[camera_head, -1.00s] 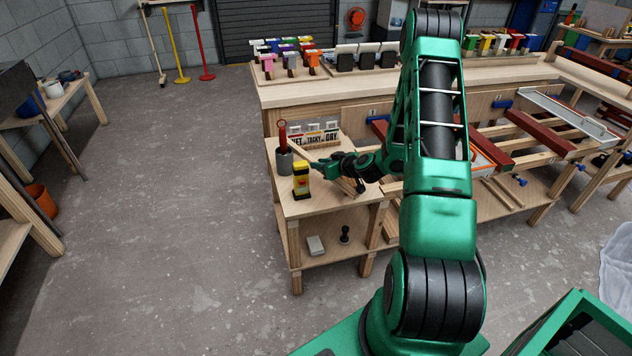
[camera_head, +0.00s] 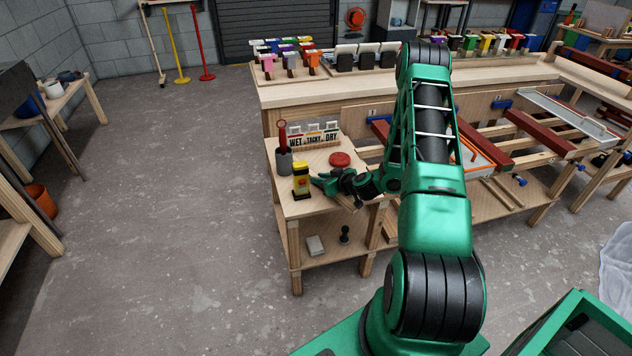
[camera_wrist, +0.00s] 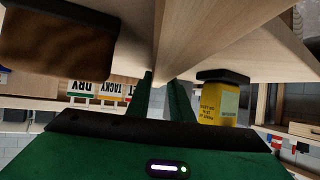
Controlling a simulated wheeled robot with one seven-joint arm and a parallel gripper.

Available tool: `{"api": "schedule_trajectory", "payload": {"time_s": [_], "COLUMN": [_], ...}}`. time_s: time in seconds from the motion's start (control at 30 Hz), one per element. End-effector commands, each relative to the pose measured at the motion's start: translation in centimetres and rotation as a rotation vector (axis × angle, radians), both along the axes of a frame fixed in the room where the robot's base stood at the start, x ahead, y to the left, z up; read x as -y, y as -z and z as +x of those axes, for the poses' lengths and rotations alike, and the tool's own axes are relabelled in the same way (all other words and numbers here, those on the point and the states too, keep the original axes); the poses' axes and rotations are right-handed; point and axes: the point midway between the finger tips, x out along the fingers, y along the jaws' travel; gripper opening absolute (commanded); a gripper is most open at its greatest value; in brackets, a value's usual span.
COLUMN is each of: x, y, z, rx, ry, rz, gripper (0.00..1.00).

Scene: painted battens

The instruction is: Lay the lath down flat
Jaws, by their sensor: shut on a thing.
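My gripper (camera_head: 318,181) is low over the small wooden side table (camera_head: 290,206), right beside the yellow bottle (camera_head: 301,182). In the wrist view my gripper (camera_wrist: 162,78) is shut on the lath (camera_wrist: 166,35), a pale wooden strip running away from between the fingertips. In the head view I cannot pick the lath out from the pale tabletop and my own wrist. Whether it rests fully flat on the table cannot be told. The yellow bottle also shows close to the fingers in the wrist view (camera_wrist: 219,104).
A grey cup with a red-handled tool (camera_head: 284,160) stands at the table's left edge. A WET/TACKY/DRY sign (camera_head: 313,138) stands at the back, with a red disc (camera_head: 340,160) before it. A brown block (camera_wrist: 58,45) shows close by in the wrist view.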

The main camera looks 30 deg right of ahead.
Motion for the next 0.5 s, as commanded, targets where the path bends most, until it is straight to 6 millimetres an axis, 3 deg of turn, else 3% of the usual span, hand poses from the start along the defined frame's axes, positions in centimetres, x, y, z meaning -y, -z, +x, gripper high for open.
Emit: {"api": "schedule_trajectory", "payload": {"time_s": [0.03,0.07,0.13,0.5], "x": [-0.03,-0.04,-0.07,-0.15], "y": [0.13,0.18,0.14,-0.12], "z": [0.02,0.01,0.03,-0.04], "rx": [0.000,0.000,0.000,0.000], "ry": [-0.001,-0.001,-0.001,-0.002], "rz": [0.000,0.000,0.000,0.000], "gripper": [0.00,0.22,0.38,0.38]}}
